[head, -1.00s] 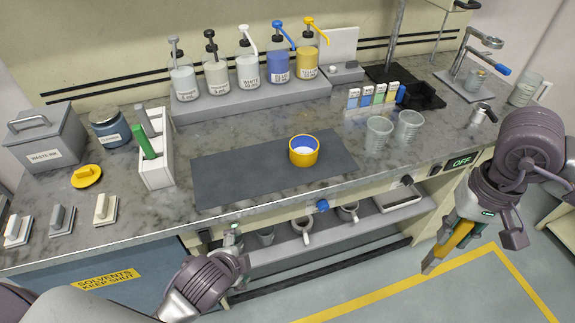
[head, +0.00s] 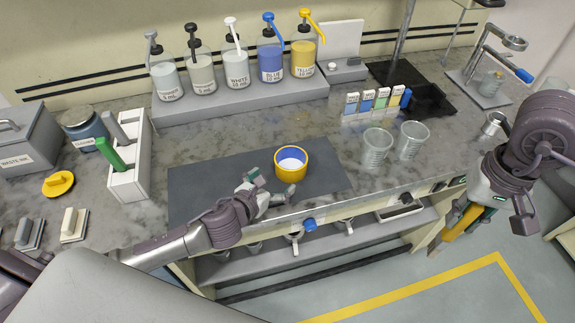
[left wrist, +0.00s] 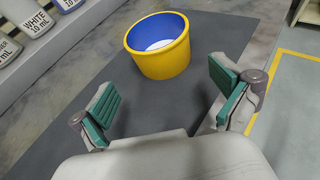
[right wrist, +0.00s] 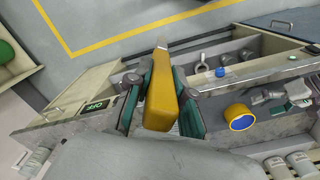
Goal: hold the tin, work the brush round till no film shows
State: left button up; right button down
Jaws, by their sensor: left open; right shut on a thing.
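The yellow tin (head: 291,172), blue inside with white at its bottom, stands upright on the dark mat (head: 205,190). It also shows in the left wrist view (left wrist: 166,62) and the right wrist view (right wrist: 240,120). My left gripper (head: 268,188) is open and empty beside the tin, on its near left side; the left wrist view shows the tin ahead of the spread fingers, apart from them. My right gripper (head: 472,207) is shut on a yellow brush (right wrist: 160,100), held beyond the bench's front edge, pointing down. Its working tip is too small to judge.
A white holder (head: 131,182) with a green handle (head: 112,155) stands left of the mat. Pump bottles (head: 270,62) line a grey step behind. Two clear cups (head: 376,150) stand right of the mat. A yellow lid (head: 58,184) lies at left.

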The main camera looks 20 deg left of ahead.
aim_at(298, 161)
pick_arm(q)
jog(key=shift+x, duration=1.1)
pick_arm(e)
jog(key=shift+s+a+r, duration=0.1)
jog(key=shift+s+r, duration=0.35)
jog(key=shift+s, duration=0.25)
pick_arm(q)
jog(key=x, duration=0.7)
jog(key=shift+d, duration=0.15)
pick_arm(e)
jog(key=shift+w+d+f, duration=0.15)
jog(key=shift+w, duration=0.3)
jog(key=shift+w+d+f, duration=0.1)
jog(key=shift+w+f, duration=0.05)
jog(key=shift+w, duration=0.25)
pick_arm(q)
jog(key=shift+w, duration=0.15)
pick_arm(e)
jog(key=shift+s+a+r, duration=0.1)
jog(key=shift+s+r, duration=0.1)
jog(key=shift+s, duration=0.2)
pick_arm(q)
jog(key=shift+w+f, duration=0.1)
pick_arm(e)
jog(key=shift+w+f, duration=0.1)
jog(key=shift+w, duration=0.1)
pick_arm(q)
jog(key=c, duration=1.3)
jog(key=shift+c, duration=0.2)
